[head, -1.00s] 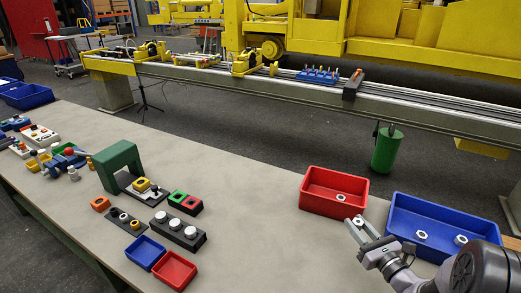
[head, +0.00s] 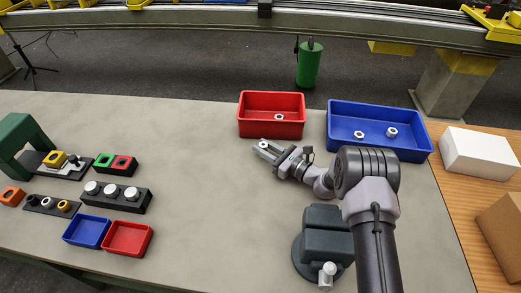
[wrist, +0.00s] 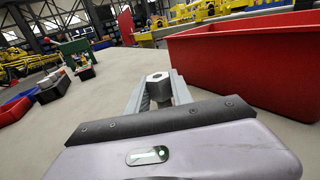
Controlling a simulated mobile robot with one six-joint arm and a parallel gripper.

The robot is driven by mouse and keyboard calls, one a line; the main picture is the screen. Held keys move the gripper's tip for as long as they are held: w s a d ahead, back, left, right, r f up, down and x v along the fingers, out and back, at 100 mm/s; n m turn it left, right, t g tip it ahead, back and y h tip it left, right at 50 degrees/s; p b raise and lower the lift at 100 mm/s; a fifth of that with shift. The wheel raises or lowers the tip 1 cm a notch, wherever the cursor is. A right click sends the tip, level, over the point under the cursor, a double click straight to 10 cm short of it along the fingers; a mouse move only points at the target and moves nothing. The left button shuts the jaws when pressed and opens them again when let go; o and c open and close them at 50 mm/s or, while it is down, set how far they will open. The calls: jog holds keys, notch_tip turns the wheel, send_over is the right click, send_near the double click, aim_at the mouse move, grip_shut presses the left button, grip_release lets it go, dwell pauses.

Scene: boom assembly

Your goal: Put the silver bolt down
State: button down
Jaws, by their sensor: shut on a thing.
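My gripper (head: 268,149) is shut on the silver bolt (wrist: 158,84). In the wrist view the bolt's hexagonal head stands up between the two fingers, with its threaded shank below; the lower end is hidden behind the gripper body. In the head view the bolt (head: 263,145) is a small bright spot at the fingertips. The gripper is over the grey table, just in front of the red bin (head: 256,129) and outside it. In the wrist view the red bin (wrist: 240,72) stands to the right of the fingers.
A silver nut (head: 278,117) lies in the red bin. The blue bin (head: 380,147) on the right holds two nuts. Small red (head: 128,239) and blue (head: 87,232) trays and a black block with silver knobs (head: 115,196) stand at left. The table between them and my gripper is clear.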

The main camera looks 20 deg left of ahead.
jog(key=shift+f, duration=0.25)
jog(key=shift+f, duration=0.2)
jog(key=c, duration=1.1)
grip_release()
